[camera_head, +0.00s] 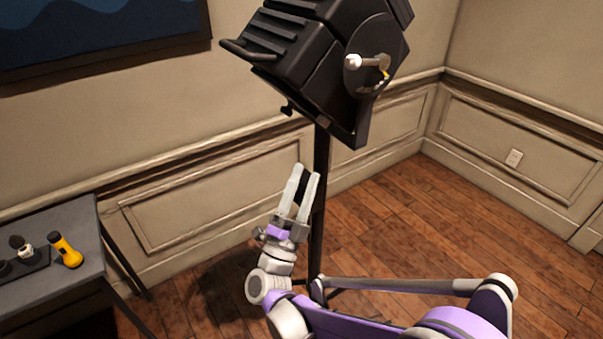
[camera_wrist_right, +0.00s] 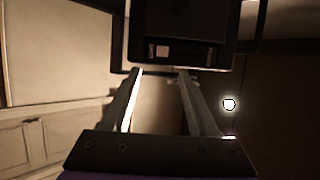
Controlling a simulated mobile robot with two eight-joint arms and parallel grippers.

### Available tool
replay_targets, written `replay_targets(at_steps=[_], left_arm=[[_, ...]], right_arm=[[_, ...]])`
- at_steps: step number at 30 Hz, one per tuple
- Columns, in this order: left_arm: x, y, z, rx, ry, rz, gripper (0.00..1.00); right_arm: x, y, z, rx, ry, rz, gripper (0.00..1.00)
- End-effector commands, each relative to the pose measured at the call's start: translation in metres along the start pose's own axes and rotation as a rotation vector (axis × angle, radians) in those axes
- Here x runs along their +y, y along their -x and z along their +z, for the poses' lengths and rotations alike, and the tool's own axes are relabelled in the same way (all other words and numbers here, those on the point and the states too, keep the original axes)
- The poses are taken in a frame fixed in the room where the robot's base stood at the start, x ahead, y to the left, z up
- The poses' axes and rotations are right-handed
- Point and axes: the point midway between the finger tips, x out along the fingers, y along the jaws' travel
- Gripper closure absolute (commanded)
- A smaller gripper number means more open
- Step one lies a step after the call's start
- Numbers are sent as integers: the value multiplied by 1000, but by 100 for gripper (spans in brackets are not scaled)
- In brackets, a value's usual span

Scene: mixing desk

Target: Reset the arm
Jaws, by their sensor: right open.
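My right gripper (camera_head: 307,172) points upward in the head view, below a black stage light and in front of its stand. Its two pale fingers are apart with nothing between them. In the right wrist view the gripper (camera_wrist_right: 158,72) is also open and empty, and the underside of a dark box-like body lies beyond its fingertips. My right arm, white and purple, reaches in from the lower right. My left gripper is not in view.
The black stage light (camera_head: 318,62) stands on a black pole (camera_head: 319,210) close to my right gripper. A grey desk (camera_head: 62,285) at the left holds a yellow flashlight (camera_head: 66,250) and a dark tray (camera_head: 27,262). The wooden floor at right is clear.

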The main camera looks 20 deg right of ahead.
Motion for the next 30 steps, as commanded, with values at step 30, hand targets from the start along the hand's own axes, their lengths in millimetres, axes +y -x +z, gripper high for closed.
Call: replay_targets(at_steps=[30], left_arm=[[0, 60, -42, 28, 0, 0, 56]], right_arm=[[55, 144, -58, -1626, 764, 143, 40]])
